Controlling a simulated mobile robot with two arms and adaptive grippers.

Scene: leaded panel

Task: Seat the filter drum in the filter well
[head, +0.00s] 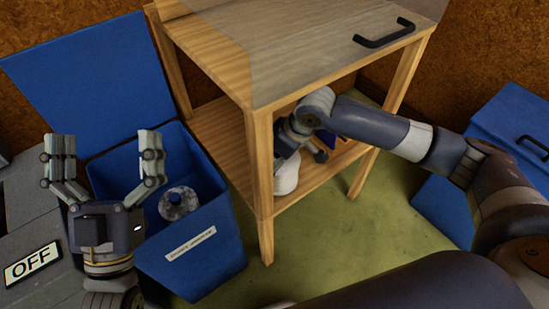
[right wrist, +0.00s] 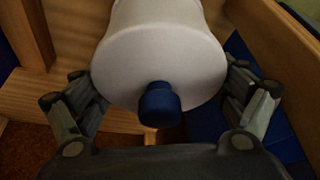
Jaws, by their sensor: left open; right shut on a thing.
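The white filter drum (right wrist: 155,50) with a blue knob (right wrist: 160,103) on its end face fills the top of the right wrist view. My right gripper (right wrist: 163,82) is shut on it, one finger on each side. In the head view the drum (head: 287,176) shows partly under the wooden table's top, below my right gripper (head: 299,125), and is partly hidden by the table leg. My left gripper (head: 105,155) is open and empty, in front of the blue bin. I cannot make out the filter well.
The wooden table (head: 205,50) has a lower shelf (head: 222,135); its legs and top hem in my right arm. The open, labelled blue bin (head: 205,250) holds a grey ring-shaped piece (head: 178,203). A blue case (head: 510,125) stands right.

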